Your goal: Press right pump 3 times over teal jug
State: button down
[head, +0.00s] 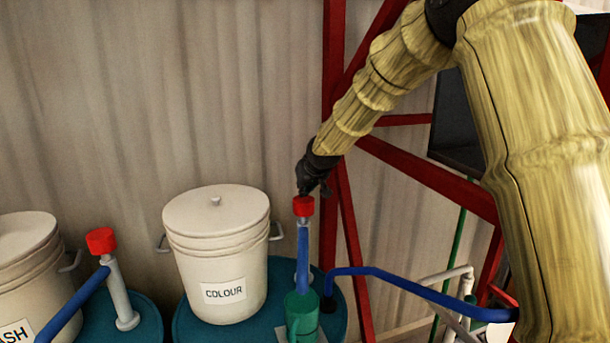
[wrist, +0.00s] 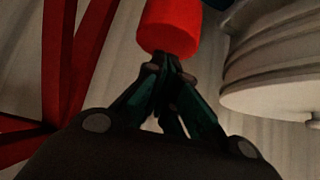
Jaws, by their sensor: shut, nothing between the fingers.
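The right pump has a red cap (head: 303,206) on a pale stem, with a blue spout pipe running down in front. Its red cap also shows at the top of the wrist view (wrist: 168,26). The teal jug (head: 301,316) stands below the blue spout, at the bottom of the head view, partly cut off. My gripper (head: 302,191) is shut and empty, pointing down directly above the red cap. In the wrist view my fingertips (wrist: 174,58) meet at the cap's edge; whether they touch it or sit just above I cannot tell.
A white COLOUR bucket (head: 215,255) stands left of the pump on a teal drum. A second red-capped pump (head: 101,241) and another white bucket (head: 24,270) are farther left. Red frame posts (head: 333,80) and a blue pipe (head: 420,289) lie to the right.

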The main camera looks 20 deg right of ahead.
aim_at(304, 200)
jog(key=shift+s+f, duration=0.1)
jog(key=shift+f, duration=0.2)
jog(key=shift+f+b, duration=1.25)
jog(key=shift+f, duration=0.55)
jog(key=shift+s, duration=0.1)
notch_tip(304, 200, up, 5)
jog(key=shift+f+p, duration=0.2)
jog(key=shift+p, duration=1.05)
jog(key=shift+s+f+b, duration=0.1)
jog(key=shift+b, duration=0.35)
jog(key=b+v, duration=0.4)
jog(key=v, duration=0.5)
jog(key=shift+s+r+b, duration=0.15)
jog(key=shift+r+b, duration=0.15)
